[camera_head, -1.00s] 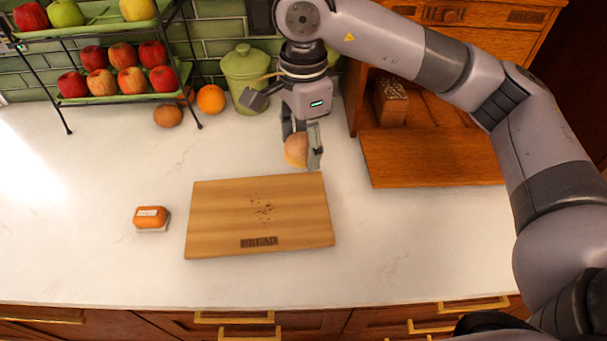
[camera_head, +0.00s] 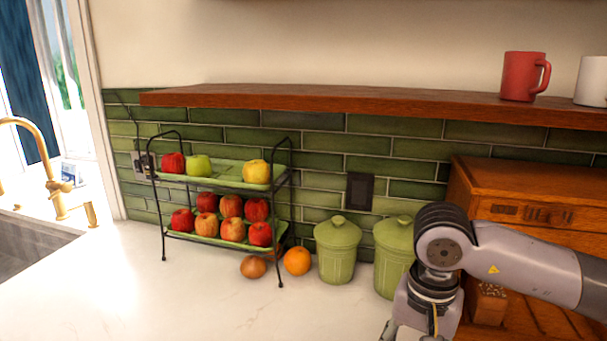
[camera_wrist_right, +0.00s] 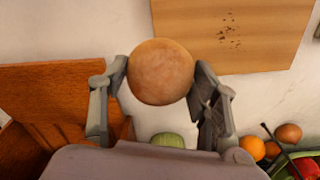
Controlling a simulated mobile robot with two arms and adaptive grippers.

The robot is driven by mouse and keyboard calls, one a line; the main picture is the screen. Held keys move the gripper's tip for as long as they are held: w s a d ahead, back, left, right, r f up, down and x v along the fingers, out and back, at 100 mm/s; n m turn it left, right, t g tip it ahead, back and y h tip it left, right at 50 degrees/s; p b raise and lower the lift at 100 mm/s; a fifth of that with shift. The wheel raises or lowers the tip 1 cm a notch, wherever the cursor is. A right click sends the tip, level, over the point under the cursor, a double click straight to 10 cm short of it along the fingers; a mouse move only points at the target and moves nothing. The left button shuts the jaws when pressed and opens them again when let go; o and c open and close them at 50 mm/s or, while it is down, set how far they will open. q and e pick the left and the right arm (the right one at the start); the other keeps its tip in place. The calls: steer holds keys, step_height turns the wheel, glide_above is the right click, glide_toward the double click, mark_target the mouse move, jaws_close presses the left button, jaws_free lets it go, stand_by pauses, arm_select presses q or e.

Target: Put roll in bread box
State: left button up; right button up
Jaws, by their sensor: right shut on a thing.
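The roll (camera_wrist_right: 161,72) is round and light brown. In the right wrist view my right gripper (camera_wrist_right: 160,80) is shut on it, one finger on each side, and holds it up off the counter. In the head view my right arm comes in from the right; its fingers and the roll are cut off below the lower edge. The wooden bread box (camera_head: 520,200) stands at the right in the head view, partly behind my arm. Its lowered wooden door (camera_wrist_right: 45,90) shows at the left in the right wrist view. My left gripper is in neither view.
Two green canisters (camera_head: 337,250) stand by the tiled wall, next to an orange (camera_head: 297,261) and a brown round item (camera_head: 253,267). A fruit rack (camera_head: 165,232) is left of them. The cutting board (camera_wrist_right: 280,62) lies at the top of the wrist view. The front counter is clear.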

steer(key=f+n, duration=0.1)
steer(key=s+d+f+n, duration=0.1)
steer(key=n, duration=0.1)
steer(key=f+n, duration=0.1)
steer(key=shift+s+d+n, duration=0.35)
steer(key=shift+s+n, duration=0.05)
steer(key=s+f+n, duration=0.1)
steer(key=s+f, duration=0.3)
steer(key=f, duration=0.2)
steer(key=shift+s+d, duration=0.15)
steer(key=shift+s, duration=0.2)
steer(key=shift+w+r, duration=0.1)
steer(key=shift+w, duration=0.05)
